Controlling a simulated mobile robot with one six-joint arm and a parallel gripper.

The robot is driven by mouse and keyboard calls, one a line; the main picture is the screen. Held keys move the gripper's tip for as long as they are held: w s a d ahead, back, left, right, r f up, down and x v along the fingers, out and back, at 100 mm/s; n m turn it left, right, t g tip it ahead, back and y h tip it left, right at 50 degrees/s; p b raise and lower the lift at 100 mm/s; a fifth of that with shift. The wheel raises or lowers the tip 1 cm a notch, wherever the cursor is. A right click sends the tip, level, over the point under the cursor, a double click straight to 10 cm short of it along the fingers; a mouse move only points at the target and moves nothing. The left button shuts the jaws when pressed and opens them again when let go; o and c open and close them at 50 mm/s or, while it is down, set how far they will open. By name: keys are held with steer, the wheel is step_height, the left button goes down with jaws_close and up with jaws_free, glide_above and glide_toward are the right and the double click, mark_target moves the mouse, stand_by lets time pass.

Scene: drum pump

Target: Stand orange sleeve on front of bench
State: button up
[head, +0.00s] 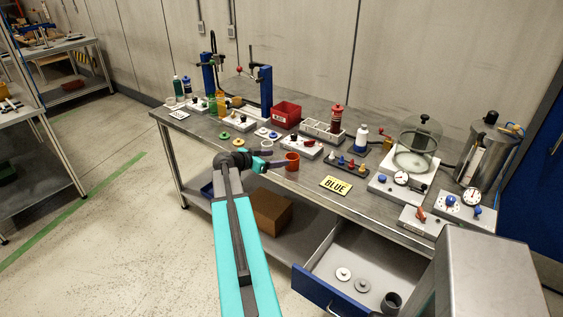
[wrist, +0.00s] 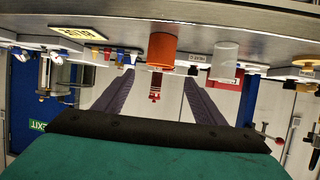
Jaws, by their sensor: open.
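The orange sleeve (head: 292,161) stands upright on the bench top (head: 318,172), near its front edge. My gripper (head: 281,163) is open just left of the sleeve in the head view, low over the bench top. In the wrist view, which is upside down, the sleeve (wrist: 162,51) sits ahead, in line with the gap between my two dark fingers (wrist: 159,80). The fingers are apart, and neither is seen pressing on the sleeve. I cannot tell whether the tips reach around its sides.
A red bin (head: 287,115) and a rack of small coloured pieces (head: 346,165) stand behind. An open drawer (head: 330,290) juts out below.

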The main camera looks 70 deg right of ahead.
steer(key=shift+b+v, duration=0.35)
steer(key=shift+v, duration=1.25)
steer(key=w+a+f+n+t+y, duration=0.1)
steer(key=w+a+f+n+y, duration=0.15)
steer(key=w+a+f, duration=0.45)
steer(key=w+a+f+n+t+y, duration=0.1)
steer(key=w+a+f+n+t, duration=0.2)
steer(key=a+f, duration=0.85)
steer(key=a+f+n+g+y, duration=0.1)
steer(key=a+f+n+y, duration=0.2)
steer(key=a+f+n, duration=0.8)
steer(key=s+a+f+n+g+y, duration=0.1)
steer(key=s+a+f, duration=0.4)
steer(key=a, duration=0.8)
steer(key=s+a+f+n+g+y, duration=0.1)
steer(key=s+a+f+n+y, duration=0.2)
steer(key=a, duration=1)
steer(key=s+a+f+n+g+y, duration=0.1)
steer(key=s+a+f, duration=0.5)
steer(key=a, duration=0.7)
steer(key=shift+s+a+f+n+y, duration=0.45)
steer(key=shift+s+n, duration=0.3)
steer(key=shift+s, duration=0.45)
